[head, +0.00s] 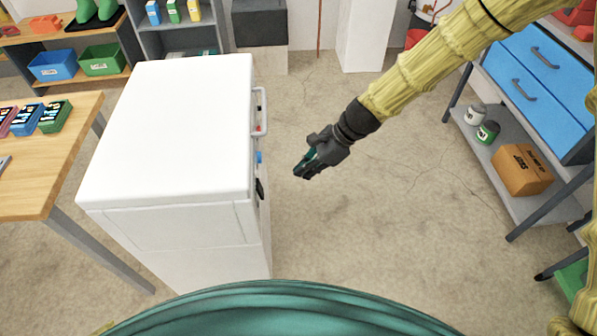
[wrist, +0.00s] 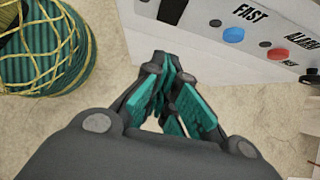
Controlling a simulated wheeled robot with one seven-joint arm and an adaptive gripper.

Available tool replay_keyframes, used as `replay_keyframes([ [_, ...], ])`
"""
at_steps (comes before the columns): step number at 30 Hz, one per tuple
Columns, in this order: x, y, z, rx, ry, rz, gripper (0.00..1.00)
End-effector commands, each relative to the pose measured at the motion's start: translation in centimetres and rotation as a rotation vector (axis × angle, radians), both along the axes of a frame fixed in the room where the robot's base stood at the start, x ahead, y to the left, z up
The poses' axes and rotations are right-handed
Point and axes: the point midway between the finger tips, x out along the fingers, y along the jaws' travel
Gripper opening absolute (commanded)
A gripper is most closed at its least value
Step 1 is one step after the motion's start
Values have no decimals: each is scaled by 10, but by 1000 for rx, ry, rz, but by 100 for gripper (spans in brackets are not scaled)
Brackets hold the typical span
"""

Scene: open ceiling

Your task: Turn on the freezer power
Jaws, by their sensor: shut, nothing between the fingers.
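The white freezer (head: 165,125) stands left of centre in the head view, its control side facing right toward my gripper. My gripper (head: 308,170) is shut and empty, in the air to the right of that side, apart from it. In the wrist view, the shut fingers (wrist: 165,65) are just below the white control panel (wrist: 200,50). The panel carries a black rocker switch (wrist: 171,11), a blue button (wrist: 233,36) by the word FAST, and a red button (wrist: 274,55) near the word ALARM. Any label at the black switch is out of view.
A wooden table (head: 50,195) with small coloured boxes stands left of the freezer. At the right is a shelf unit (head: 520,210) with blue drawers and a cardboard box (head: 521,170). The floor between freezer and shelf unit is clear. A handle (head: 260,110) juts from the freezer.

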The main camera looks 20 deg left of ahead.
Motion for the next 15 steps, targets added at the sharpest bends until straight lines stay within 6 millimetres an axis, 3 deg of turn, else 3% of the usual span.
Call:
replay_keyframes([
  [15,-17,45,-68,0,2,0,0],
])
